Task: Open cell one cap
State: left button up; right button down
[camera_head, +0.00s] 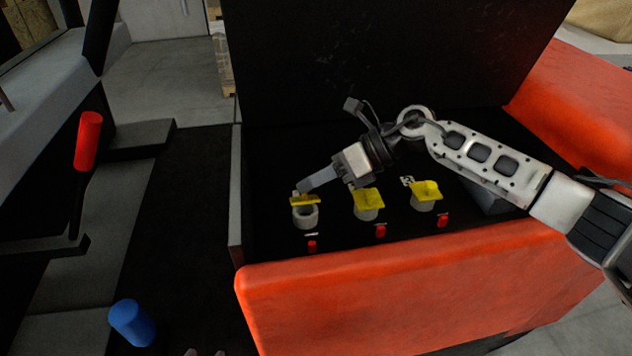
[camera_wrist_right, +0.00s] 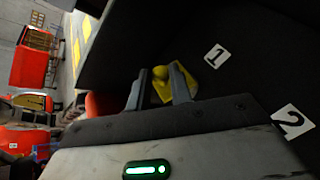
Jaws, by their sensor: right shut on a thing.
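Cell one is the leftmost grey round socket (camera_head: 305,217) in the head view. Its yellow cap (camera_head: 304,200) is tipped up at the back, so the socket's open mouth shows. My right gripper (camera_head: 303,187) reaches down from above and behind, shut on this cap. In the right wrist view the yellow cap (camera_wrist_right: 162,84) sits between the two fingers of the right gripper (camera_wrist_right: 160,90), beside the label "1" (camera_wrist_right: 216,56). My left gripper cannot be made out.
Two more sockets with yellow caps (camera_head: 368,198) (camera_head: 426,191) stand to the right. Small red parts (camera_head: 380,231) lie before the sockets. An orange-red front ledge (camera_head: 420,280) and a dark upright panel (camera_head: 390,50) bound the recess. A blue cylinder (camera_head: 132,322) is lower left.

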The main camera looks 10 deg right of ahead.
jog(key=shift+w, duration=0.1)
dwell(0.5)
jog(key=c, duration=1.3)
grip_release()
jog(key=b+v, duration=0.2)
jog(key=v, duration=1.4)
jog(key=shift+w, duration=0.2)
jog(key=shift+r, duration=0.1)
